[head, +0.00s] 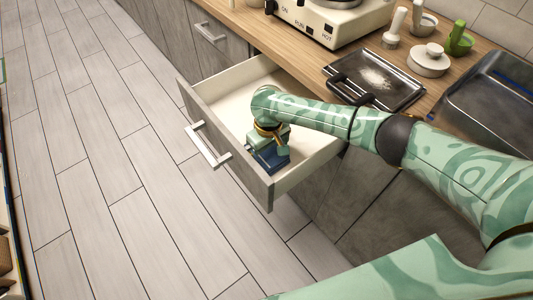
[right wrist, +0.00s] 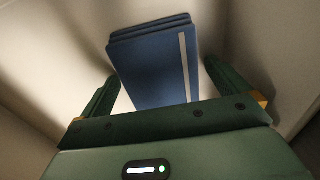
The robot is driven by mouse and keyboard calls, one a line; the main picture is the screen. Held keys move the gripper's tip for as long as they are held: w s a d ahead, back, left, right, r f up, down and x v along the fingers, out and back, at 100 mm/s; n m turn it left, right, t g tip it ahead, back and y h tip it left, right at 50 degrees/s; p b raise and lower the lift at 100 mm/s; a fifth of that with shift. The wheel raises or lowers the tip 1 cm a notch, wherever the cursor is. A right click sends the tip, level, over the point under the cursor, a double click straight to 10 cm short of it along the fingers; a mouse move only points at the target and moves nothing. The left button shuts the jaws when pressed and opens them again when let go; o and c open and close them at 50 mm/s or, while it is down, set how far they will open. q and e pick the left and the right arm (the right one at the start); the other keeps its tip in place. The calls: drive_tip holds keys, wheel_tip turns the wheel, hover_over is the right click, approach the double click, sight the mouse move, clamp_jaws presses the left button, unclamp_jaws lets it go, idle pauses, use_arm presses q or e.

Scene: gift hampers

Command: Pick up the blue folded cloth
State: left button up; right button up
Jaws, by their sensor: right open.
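The blue folded cloth (right wrist: 150,62) lies in the open drawer (head: 232,96), with a pale stripe along one side. In the head view only part of the cloth (head: 270,160) shows near the drawer's front corner, below my right gripper (head: 269,148). In the right wrist view my right gripper (right wrist: 160,90) is open, with one green finger on each side of the cloth. The fingers appear apart from it; the near end of the cloth is hidden behind the gripper body. My left gripper is not in view.
The drawer walls stand close around my right gripper. A dark sink (head: 490,100) is at the right. The floor at left is clear.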

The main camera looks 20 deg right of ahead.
sight(268, 151)
drive_tip(key=shift+r, duration=0.1)
drive_tip(key=c, duration=1)
drive_tip(key=shift+r, duration=0.1)
wheel_tip(268, 151, up, 10)
drive_tip(key=p, duration=0.6)
